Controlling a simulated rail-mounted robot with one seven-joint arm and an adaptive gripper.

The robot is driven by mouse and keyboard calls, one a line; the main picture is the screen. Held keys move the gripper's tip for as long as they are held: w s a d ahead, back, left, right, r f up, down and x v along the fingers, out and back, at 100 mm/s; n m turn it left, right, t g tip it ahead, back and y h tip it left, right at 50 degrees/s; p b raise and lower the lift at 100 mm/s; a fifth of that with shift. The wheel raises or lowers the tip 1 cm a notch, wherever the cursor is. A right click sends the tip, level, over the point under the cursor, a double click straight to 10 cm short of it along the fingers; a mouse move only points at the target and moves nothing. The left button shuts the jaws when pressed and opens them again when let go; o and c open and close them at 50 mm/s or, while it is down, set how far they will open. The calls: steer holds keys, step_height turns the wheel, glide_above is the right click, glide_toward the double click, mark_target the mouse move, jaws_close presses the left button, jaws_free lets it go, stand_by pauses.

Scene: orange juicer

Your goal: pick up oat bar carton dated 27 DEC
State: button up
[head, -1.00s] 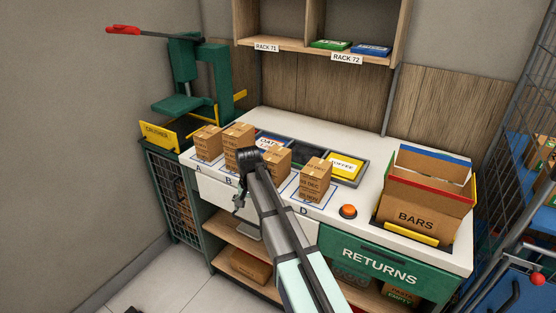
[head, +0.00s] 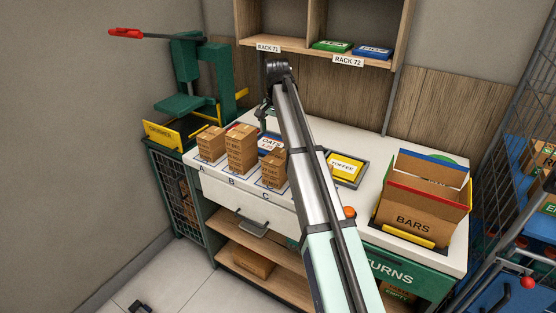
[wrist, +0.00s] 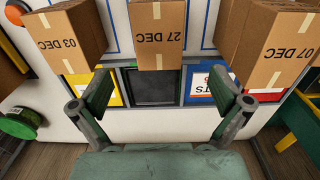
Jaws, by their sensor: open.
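The carton dated 27 DEC (wrist: 157,38) is brown and stands at the top middle of the wrist view, its print upside down. By the order of its neighbours it appears to be the carton at mark C (head: 273,168) in the head view. My gripper (wrist: 162,88) is open and empty, its fingers apart below the carton in the wrist view and not touching it. In the head view my gripper (head: 263,118) hangs over the back of the counter, behind the cartons.
Cartons dated 03 DEC (wrist: 70,38) and 07 DEC (wrist: 272,40) flank it. Beneath are a yellow tray (wrist: 108,92), a dark empty bay (wrist: 155,90) and a blue tray (wrist: 200,92). A BARS box (head: 415,215) stands right; the rack (head: 290,45) is above.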

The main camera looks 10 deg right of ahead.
mark_target(278, 156)
step_height(278, 156, down, 7)
steer(key=shift+r+p, duration=0.1)
steer(key=shift+p, duration=0.7)
steer(key=shift+d+f+p, duration=0.15)
steer(key=shift+f+p, duration=1.05)
steer(key=shift+f, duration=1.45)
steer(key=c, duration=1.2)
